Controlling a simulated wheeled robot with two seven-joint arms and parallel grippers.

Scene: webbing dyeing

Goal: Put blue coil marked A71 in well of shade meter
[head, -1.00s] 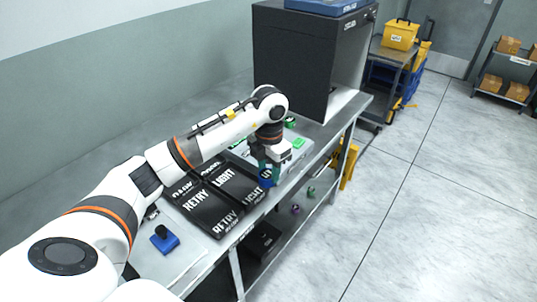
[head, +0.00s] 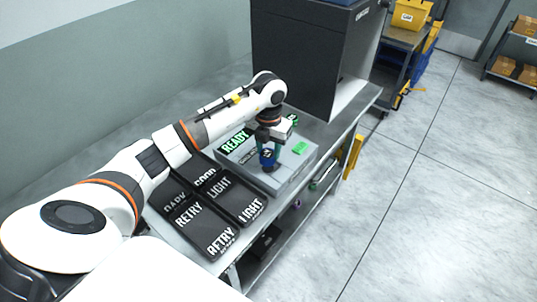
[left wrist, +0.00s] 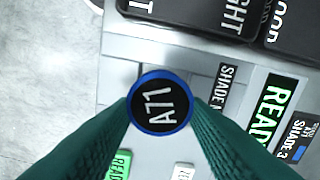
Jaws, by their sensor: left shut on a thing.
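My left gripper (head: 268,152) is shut on the blue coil (head: 266,160). In the left wrist view the coil (left wrist: 160,104) sits between the two green fingers, its black top marked A71 and facing the camera. The shade meter (head: 282,183) is a grey box on the bench with a READY display (head: 235,142) and a green button (head: 300,148). The coil is over the meter's top. The well is hidden beneath the coil and fingers, and I cannot tell whether the coil touches the meter. My right gripper is not in view.
Black trays lettered RETRY (head: 190,232), LIGHT and GOOD lie left of the meter. A tall dark cabinet (head: 300,65) stands behind it. The bench (head: 345,122) ends at the right, with open floor (head: 430,190) beyond.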

